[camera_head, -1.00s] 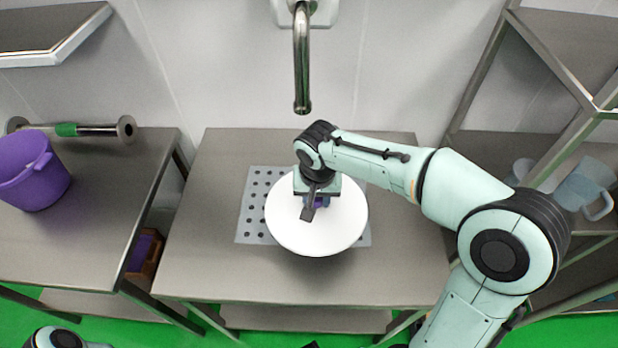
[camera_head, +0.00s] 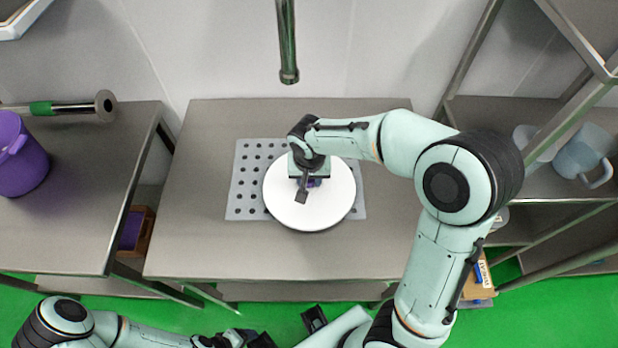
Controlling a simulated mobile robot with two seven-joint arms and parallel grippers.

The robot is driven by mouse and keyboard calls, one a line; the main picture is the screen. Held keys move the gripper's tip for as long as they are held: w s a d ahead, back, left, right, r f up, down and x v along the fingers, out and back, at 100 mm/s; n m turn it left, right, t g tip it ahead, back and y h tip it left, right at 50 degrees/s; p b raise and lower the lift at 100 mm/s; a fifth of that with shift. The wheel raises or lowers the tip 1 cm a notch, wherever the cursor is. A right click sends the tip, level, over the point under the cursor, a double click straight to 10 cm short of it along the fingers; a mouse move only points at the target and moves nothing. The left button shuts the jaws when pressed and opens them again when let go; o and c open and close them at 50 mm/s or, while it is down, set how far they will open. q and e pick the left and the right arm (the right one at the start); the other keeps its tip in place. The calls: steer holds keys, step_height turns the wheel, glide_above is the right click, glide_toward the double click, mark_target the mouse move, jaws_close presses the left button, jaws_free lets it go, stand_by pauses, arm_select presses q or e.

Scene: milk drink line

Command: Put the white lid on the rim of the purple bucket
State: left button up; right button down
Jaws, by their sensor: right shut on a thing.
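The purple bucket (camera_head: 20,160) stands on the left table, cut off by the left edge of the head view. The round white lid (camera_head: 332,208) lies flat over the perforated plate (camera_head: 243,185) on the middle table. I cannot tell whether it touches the plate.
A metal tap (camera_head: 288,60) hangs above the middle table (camera_head: 200,235). A metal roller with a green band (camera_head: 75,108) lies behind the bucket. A gap separates the two tables.

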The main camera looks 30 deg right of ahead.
steer(key=shift+f, duration=0.2)
steer(key=shift+f, duration=0.2)
steer(key=c, duration=0.8)
jaws_free()
steer(key=shift+o, duration=0.2)
steer(key=shift+r, duration=0.15)
